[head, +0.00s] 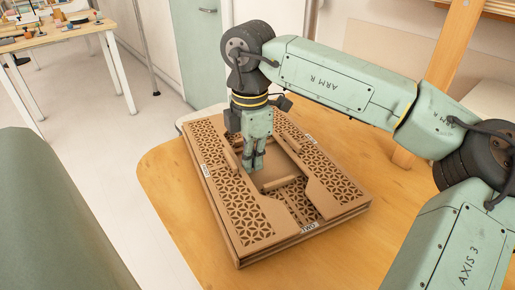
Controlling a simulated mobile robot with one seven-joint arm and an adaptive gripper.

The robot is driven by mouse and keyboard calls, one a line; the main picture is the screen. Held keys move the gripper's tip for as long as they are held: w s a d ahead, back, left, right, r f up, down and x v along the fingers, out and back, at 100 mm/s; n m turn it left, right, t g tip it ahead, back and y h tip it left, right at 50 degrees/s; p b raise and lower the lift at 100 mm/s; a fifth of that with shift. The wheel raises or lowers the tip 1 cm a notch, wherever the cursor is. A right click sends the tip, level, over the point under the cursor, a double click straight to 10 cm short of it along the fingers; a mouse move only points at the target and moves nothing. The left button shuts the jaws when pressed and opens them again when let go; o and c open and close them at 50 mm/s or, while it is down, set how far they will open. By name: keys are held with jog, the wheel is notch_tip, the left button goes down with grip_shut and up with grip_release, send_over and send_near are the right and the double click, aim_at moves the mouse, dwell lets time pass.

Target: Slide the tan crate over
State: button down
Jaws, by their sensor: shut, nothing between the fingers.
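The tan crate (245,213) is a flat, wide box with lattice-cut panels and a recessed middle. It sits on a wooden table, turned at an angle, with small white labels on its sides. My gripper (253,169) points down over the recessed middle of the crate, near an upright tan piece on the left of the recess. Its fingers are shut with nothing between them. I cannot tell whether the fingertips touch the crate. The arm hides part of the crate's far side.
The wooden table (375,235) has bare room to the right and in front of the crate. A wooden post (455,50) stands at the back right. A second table (50,38) with small objects is at the far left. A green door (197,55) is behind.

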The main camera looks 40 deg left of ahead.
aim_at(268, 167)
jog(key=w, duration=0.1)
jog(key=w+d, duration=0.1)
jog(key=w+r, duration=0.1)
jog(key=w, duration=0.1)
jog(key=shift+d, duration=0.2)
notch_tip(268, 167, up, 9)
jog(key=shift+s, duration=0.15)
